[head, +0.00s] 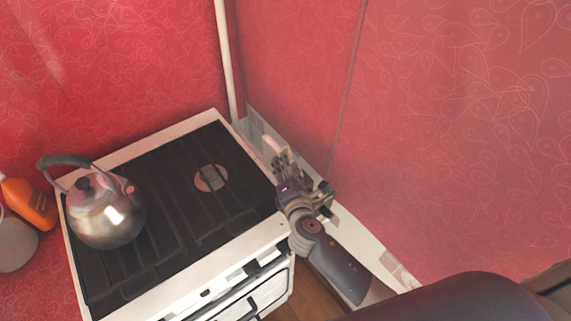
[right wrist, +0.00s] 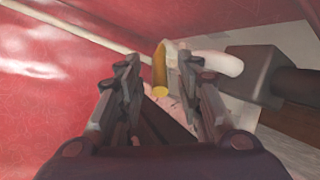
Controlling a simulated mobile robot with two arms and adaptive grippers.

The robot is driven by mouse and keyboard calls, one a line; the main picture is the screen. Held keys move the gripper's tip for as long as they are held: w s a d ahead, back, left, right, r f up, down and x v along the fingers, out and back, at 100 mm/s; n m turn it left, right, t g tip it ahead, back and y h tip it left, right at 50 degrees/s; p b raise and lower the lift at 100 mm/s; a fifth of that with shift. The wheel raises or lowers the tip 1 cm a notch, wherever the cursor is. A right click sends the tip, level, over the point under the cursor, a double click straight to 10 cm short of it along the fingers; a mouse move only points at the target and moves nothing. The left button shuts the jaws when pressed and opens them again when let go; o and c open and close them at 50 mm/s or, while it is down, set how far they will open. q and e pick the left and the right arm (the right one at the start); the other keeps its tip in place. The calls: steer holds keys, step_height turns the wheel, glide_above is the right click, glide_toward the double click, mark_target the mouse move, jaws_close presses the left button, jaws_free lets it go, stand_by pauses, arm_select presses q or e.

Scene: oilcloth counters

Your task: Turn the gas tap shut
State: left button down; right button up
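A brass-yellow piece (right wrist: 160,70), which looks like the gas tap's lever, shows in the right wrist view beside a cream curved pipe (right wrist: 218,62). It appears between my gripper's fingertips or just beyond them; I cannot tell if they touch it. My right gripper (head: 281,160) is behind the stove's right corner in the head view, its fingers apart. In the head view the fingers hide most of the tap area; a small cream piece (head: 271,145) shows just past the tips. My left gripper is not in view.
A white stove (head: 190,128) with a dark top stands left of my right arm. A metal kettle (head: 105,215) sits on it. An orange bottle (head: 30,203) is at the far left. A cream upright pipe (head: 226,70) runs up the corner. Red walls close in behind and right.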

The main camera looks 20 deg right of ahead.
steer(key=v, duration=1.1)
steer(key=shift+r, duration=0.1)
